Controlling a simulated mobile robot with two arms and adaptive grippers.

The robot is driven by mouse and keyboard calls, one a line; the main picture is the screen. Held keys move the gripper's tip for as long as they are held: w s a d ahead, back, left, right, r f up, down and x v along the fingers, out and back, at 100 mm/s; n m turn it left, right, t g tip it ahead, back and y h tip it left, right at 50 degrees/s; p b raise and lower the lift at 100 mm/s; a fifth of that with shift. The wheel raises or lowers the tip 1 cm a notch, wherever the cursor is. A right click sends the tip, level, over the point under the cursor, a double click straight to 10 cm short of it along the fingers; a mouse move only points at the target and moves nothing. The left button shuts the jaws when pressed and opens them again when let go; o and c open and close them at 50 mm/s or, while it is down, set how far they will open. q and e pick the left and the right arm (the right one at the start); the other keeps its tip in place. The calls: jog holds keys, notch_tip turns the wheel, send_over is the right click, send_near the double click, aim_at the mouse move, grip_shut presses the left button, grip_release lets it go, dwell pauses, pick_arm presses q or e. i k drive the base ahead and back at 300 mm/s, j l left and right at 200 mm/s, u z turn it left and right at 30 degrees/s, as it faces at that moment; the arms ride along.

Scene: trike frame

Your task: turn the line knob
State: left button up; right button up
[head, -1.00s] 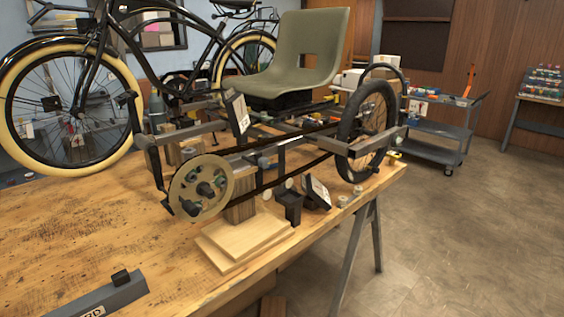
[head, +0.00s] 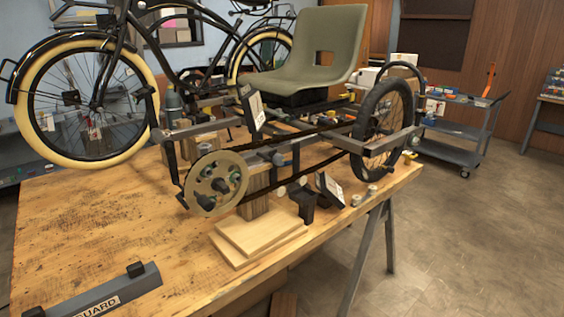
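The trike frame stands on a wooden workbench (head: 90,225), with a green seat (head: 315,50), a spoked wheel (head: 384,120) on the right and a tan sprocket disc (head: 216,182) at the front left. Dark knobs (head: 206,202) show on the disc's face. A small blue-grey round part (head: 277,159) sits on the frame behind the chain. I cannot tell which of these, if any, is the line knob. Neither of my grippers is in view.
Stacked wood boards (head: 258,235) lie under the frame. A grey bar labelled GUARD (head: 95,296) lies at the near left. A black bicycle (head: 110,75) stands behind the bench. A grey cart (head: 455,135) stands beyond it. Floor at right is clear.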

aim_at(277, 160)
jog(key=i+l, duration=0.15)
jog(key=l, duration=0.15)
jog(key=i+l+u, duration=0.15)
jog(key=l, duration=0.2)
jog(key=i+l, duration=0.2)
jog(key=i+l+u, duration=0.15)
jog(key=l, duration=0.3)
jog(key=i+l, duration=0.15)
jog(key=l, duration=0.2)
jog(key=i+l+u, duration=0.15)
jog(key=l, duration=0.2)
